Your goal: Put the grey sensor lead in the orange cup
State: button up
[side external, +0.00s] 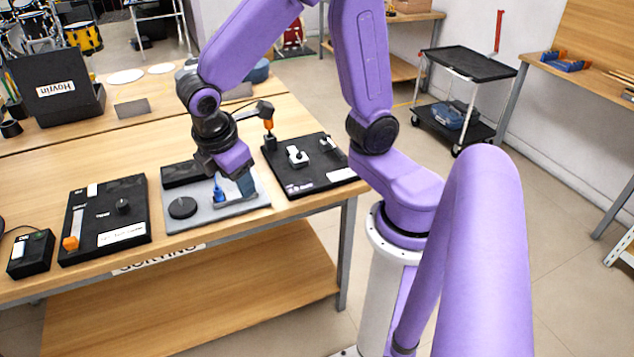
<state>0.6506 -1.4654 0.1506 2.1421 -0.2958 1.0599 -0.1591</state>
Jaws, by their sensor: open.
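My gripper (231,188) is open, pointing down over the grey pad (235,210) on the wooden table. A small blue piece (218,192) stands at or near its fingers; I cannot tell whether they touch. No grey sensor lead can be made out for certain; part of the pad is hidden behind the gripper. No orange cup is clear either. An orange piece (268,124) shows above a black post by the right-hand black board. An orange block (70,243) sits at the end of a pale strip on the left-hand black board.
The right black board (310,180) holds pale fittings. The left black board (135,214) has a knob and labels. A black box (30,254) stands at far left. A black disc (182,207) lies on the grey pad. An open black case (58,88) is behind.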

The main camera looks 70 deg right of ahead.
jog(key=s+d+r+y, duration=0.1)
jog(key=s+y, duration=0.3)
jog(key=s, duration=1.1)
jog(key=shift+s+d+r+m, duration=0.2)
jog(key=shift+d+m, duration=0.05)
jog(key=shift+m, duration=0.05)
